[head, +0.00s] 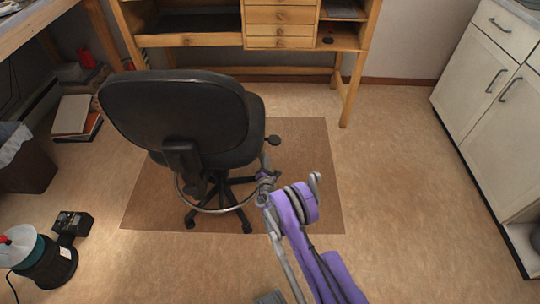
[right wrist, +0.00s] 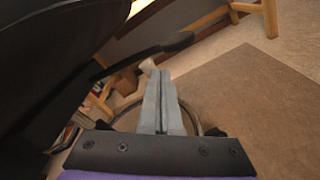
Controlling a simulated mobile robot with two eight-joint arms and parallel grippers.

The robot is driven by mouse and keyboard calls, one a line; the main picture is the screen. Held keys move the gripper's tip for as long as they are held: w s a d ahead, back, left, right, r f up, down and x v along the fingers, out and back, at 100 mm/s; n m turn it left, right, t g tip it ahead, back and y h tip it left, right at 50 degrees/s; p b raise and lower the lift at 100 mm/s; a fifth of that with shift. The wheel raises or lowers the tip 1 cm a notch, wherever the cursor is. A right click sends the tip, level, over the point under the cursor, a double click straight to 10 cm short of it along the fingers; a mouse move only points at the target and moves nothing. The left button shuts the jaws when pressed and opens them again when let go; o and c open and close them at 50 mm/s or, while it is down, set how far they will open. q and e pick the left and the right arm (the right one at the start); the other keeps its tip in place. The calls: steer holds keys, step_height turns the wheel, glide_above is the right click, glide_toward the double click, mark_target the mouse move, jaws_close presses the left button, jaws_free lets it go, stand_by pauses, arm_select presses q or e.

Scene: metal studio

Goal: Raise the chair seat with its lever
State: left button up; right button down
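The black office chair (head: 175,110) stands on the floor mat with its backrest toward me. Its lever, with a dark paddle end (head: 273,140), sticks out to the right from under the seat. In the right wrist view the lever paddle (right wrist: 178,42) is just beyond and slightly right of my fingertips, with a visible gap. My right gripper (head: 264,161) is beside the seat's right side, below the lever. Its grey fingers (right wrist: 159,75) lie together with nothing seen between them. The seat's underside is mostly hidden in the head view. My left gripper is not in view.
A wooden workbench (head: 280,72) with drawers stands behind the chair. White cabinets (head: 490,95) are at right. The chair's foot ring (head: 222,210) is low near my arm. The floor at right is clear.

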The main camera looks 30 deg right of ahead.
steer(key=p+v, duration=0.1)
steer(key=v, duration=0.7)
steer(key=shift+s, duration=0.3)
steer(key=shift+a, duration=0.1)
